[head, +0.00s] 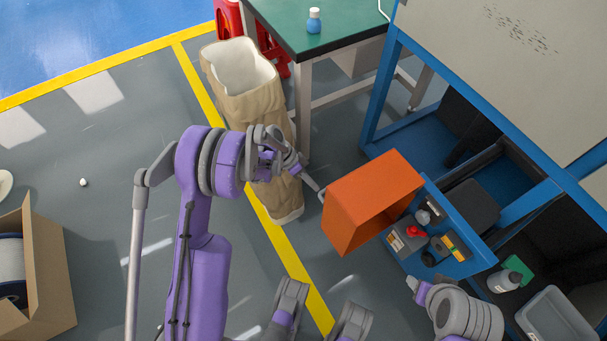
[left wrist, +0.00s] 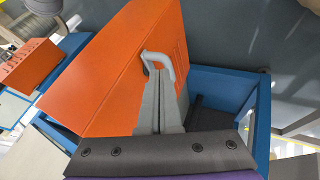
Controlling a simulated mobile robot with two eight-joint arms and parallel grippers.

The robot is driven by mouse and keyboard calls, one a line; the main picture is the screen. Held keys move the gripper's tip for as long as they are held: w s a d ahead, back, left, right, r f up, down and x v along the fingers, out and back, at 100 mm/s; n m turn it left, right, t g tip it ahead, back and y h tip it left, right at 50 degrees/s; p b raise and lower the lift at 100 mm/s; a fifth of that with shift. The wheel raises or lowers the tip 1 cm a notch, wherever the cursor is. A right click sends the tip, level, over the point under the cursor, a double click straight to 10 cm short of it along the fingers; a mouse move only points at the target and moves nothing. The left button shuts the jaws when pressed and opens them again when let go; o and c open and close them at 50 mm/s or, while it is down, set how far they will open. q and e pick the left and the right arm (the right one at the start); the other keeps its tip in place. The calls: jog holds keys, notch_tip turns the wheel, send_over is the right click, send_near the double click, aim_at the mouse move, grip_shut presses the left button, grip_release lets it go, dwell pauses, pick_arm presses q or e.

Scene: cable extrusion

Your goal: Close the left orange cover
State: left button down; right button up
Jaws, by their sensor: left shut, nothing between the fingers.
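The orange cover (head: 372,200) stands swung open, out from the blue machine frame, baring a blue compartment (head: 470,262) with small items. In the left wrist view the cover (left wrist: 110,70) fills the left and middle, with a light grey handle (left wrist: 172,62) on its face. My left gripper (head: 318,190) is at the cover's left side in the head view. Its shut fingers (left wrist: 158,85) are at the handle, with nothing between them; I cannot tell whether they touch it. My right arm shows at the lower right, but its fingertips cannot be made out clearly.
A green-topped table (head: 335,25) with a blue bottle (head: 314,20) stands behind. A tall beige sack (head: 258,100) stands beside my left arm. A cardboard box (head: 45,270) is at the far left. A grey bin (head: 555,318) is at the lower right.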

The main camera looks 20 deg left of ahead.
pick_arm(q)
jog(key=shift+s+d+r, duration=0.1)
jog(key=shift+s+d, duration=0.5)
jog(key=shift+d, duration=0.2)
jog(key=shift+s+d, duration=0.55)
jog(key=shift+d, duration=0.2)
